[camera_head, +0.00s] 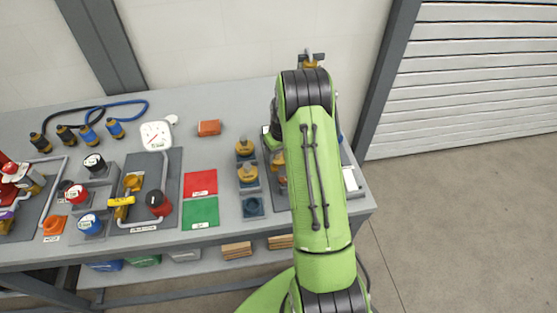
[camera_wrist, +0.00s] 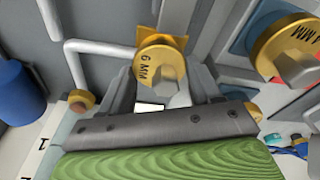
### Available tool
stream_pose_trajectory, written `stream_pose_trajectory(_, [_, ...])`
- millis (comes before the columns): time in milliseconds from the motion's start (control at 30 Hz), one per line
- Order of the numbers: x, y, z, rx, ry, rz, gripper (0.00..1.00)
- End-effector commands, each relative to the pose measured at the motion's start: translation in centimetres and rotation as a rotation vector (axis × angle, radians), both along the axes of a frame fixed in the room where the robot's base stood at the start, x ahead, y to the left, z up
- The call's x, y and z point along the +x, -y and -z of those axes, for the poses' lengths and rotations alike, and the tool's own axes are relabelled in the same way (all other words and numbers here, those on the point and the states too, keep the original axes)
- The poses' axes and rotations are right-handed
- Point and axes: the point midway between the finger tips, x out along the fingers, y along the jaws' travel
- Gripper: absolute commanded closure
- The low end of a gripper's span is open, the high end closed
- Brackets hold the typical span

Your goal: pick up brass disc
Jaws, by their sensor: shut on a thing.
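A brass disc (camera_wrist: 152,62) marked "6 MM", with a grey knob on its face, is in the middle of the wrist view. The fingers of my gripper (camera_wrist: 165,88) stand on either side of the knob and are shut on the disc. Another brass disc (camera_wrist: 278,40) with a grey knob is at the upper right, apart from my gripper. In the head view my arm hides most of the gripper area. Two brass discs (camera_head: 245,147) (camera_head: 248,173) sit on blue stands left of my arm.
Left of the held disc, a pale bent pipe (camera_wrist: 98,44) and a blue cylinder (camera_wrist: 18,92) are close by. The bench (camera_head: 225,105) also carries red (camera_head: 200,183) and green (camera_head: 200,212) mats, a gauge (camera_head: 156,135) and an orange block (camera_head: 209,127).

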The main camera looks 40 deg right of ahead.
Motion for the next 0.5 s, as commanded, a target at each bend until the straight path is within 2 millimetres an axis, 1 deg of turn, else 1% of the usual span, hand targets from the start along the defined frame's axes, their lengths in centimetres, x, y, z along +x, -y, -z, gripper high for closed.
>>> stream_pose_trajectory(167, [0.0, 0.0, -0.1, -0.001, 0.001, 0.0, 0.74])
stream_pose_trajectory(267, [0.1, 0.1, -1.1, -0.001, 0.002, 0.0, 0.74])
stream_pose_trajectory(367, [0.1, 0.1, -3.4, -0.003, 0.006, -0.001, 0.74])
stream_pose_trajectory(500, [0.1, 0.1, -7.1, -0.003, 0.006, 0.0, 0.74])
